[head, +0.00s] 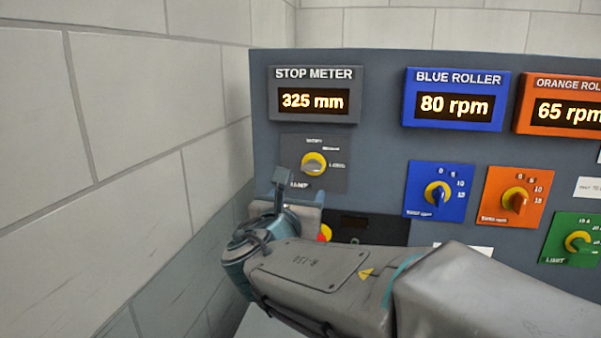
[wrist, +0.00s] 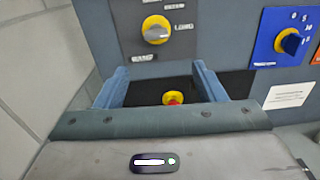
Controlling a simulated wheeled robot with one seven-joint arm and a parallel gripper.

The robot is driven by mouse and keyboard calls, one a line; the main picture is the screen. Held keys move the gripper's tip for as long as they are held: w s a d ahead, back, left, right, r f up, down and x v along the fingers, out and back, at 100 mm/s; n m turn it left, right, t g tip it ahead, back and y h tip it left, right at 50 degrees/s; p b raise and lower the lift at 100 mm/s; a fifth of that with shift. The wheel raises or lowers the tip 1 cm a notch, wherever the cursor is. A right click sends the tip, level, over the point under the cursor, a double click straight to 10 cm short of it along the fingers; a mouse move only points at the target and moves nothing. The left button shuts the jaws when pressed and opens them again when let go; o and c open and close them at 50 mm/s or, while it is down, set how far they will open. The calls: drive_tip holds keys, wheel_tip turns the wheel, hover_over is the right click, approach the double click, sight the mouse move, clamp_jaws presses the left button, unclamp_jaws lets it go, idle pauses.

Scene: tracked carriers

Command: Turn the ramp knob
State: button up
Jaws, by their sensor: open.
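The ramp knob (head: 313,163) is a grey handle on a yellow round base, on a dark grey plate under the stop meter. Its handle lies nearly level, with one end toward the right-hand label. In the wrist view the ramp knob (wrist: 157,34) is above and beyond the fingertips, roughly centred between them. My gripper (head: 281,178) is just below and left of the plate in the head view. In the wrist view my gripper (wrist: 159,69) has its blue fingers wide apart, with nothing between them. The fingers look clear of the knob.
A red button on a yellow base (wrist: 173,98) sits below the knob, seen between the fingers. A blue knob (head: 437,194), orange knob (head: 517,201) and green knob (head: 579,242) are to the right. The stop meter (head: 315,97) reads 325 mm. A block wall (head: 130,120) bounds the left.

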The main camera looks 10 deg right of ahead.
sight(310, 168)
drive_tip(key=shift+n, duration=0.3)
drive_tip(key=x, duration=0.4)
drive_tip(key=p+x, duration=0.1)
drive_tip(key=x, duration=0.4)
drive_tip(key=p+x, duration=0.1)
drive_tip(key=x, duration=0.4)
drive_tip(key=shift+a+r, duration=0.25)
drive_tip(key=shift+a, duration=0.05)
drive_tip(key=c, duration=1)
